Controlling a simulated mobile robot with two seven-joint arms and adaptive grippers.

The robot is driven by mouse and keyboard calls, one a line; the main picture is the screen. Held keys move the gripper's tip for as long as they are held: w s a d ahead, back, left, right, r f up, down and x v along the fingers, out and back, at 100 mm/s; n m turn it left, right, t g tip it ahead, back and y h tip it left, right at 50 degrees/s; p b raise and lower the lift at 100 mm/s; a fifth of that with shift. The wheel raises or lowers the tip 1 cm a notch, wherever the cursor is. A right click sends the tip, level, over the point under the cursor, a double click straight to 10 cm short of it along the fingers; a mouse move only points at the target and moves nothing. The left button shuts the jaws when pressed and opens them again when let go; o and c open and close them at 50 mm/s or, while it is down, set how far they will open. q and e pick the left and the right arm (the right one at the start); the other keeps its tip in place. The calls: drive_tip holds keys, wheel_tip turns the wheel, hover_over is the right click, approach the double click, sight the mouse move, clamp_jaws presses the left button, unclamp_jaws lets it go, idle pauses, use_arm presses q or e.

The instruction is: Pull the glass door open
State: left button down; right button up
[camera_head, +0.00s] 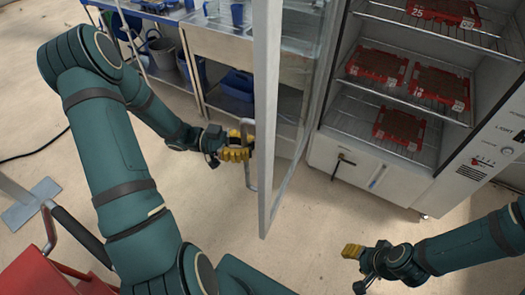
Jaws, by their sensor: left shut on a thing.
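The glass door (268,105) stands swung out from the front of the white cabinet (365,180), and the shelves inside are exposed. Its pale frame edge faces me, and the glass lies to the right of that edge. My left gripper (240,150), with yellow fingers, is shut on the door's vertical handle (250,172), on the left face of the door. My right gripper (354,252) is low at the right, in front of the cabinet and apart from the door. I cannot tell whether its yellow fingers are apart.
Red trays (377,66) with brown contents sit on the wire shelves. A control panel (485,160) is on the cabinet's right side. A metal bench (215,45) with buckets and blue bins stands behind the door. A red object (45,272) is at lower left. Floor below the door is clear.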

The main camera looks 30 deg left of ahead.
use_arm(q)
drive_tip(key=shift+a, duration=0.95)
drive_tip(key=c, duration=0.9)
unclamp_jaws()
drive_tip(key=shift+s, duration=0.15)
drive_tip(key=shift+c, duration=0.2)
drive_tip(key=shift+a, duration=0.1)
drive_tip(key=v, duration=1.2)
